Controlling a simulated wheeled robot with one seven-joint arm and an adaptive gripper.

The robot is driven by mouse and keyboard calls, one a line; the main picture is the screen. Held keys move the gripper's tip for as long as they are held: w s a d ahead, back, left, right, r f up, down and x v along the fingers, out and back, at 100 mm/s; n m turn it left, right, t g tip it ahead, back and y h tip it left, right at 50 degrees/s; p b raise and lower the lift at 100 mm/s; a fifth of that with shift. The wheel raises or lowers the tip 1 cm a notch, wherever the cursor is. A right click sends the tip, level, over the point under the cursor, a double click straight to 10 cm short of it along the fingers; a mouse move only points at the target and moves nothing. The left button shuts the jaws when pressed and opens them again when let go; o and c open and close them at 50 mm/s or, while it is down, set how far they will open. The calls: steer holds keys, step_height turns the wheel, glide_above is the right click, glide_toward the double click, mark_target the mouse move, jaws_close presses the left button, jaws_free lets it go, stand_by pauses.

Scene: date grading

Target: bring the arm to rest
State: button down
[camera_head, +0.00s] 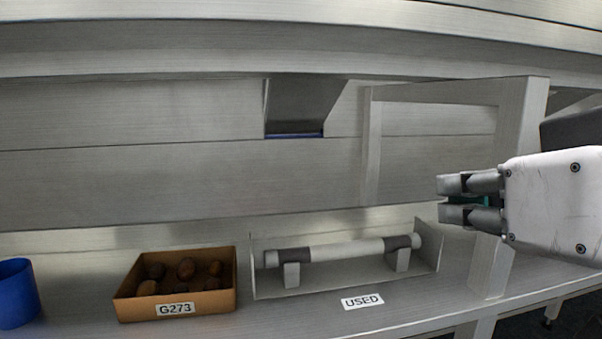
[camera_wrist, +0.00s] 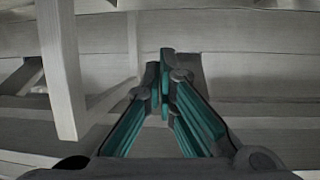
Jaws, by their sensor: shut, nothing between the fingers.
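My gripper (camera_head: 441,199) is at the right of the head view, pointing left, in front of the metal frame and above the shelf. Its fingers are shut with nothing between them. In the wrist view the teal-lined fingers (camera_wrist: 165,62) come together at their tips, with bare metal beyond them. My gripper is apart from everything on the shelf.
A cardboard box (camera_head: 180,308) labelled G273 holds several brown dates. Right of it, a grey rod (camera_head: 345,250) lies on supports in a tray (camera_head: 350,287) by a USED label (camera_head: 362,301). A blue cup (camera_head: 17,293) stands far left. A metal post (camera_head: 512,190) rises near my gripper.

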steer(key=s+d+f+g+h, duration=0.15)
steer(key=f+g, duration=0.25)
steer(key=f, duration=0.4)
steer(key=s+d+f+g, duration=0.2)
steer(key=s+f+g, duration=0.15)
steer(key=f, duration=0.35)
steer(key=s+d+f+m+g, duration=0.1)
steer(key=s+f+g, duration=0.6)
steer(key=s, duration=0.2)
step_height(320, 180, up, 39)
steer(key=t+p, duration=0.4)
steer(key=p, duration=3.3)
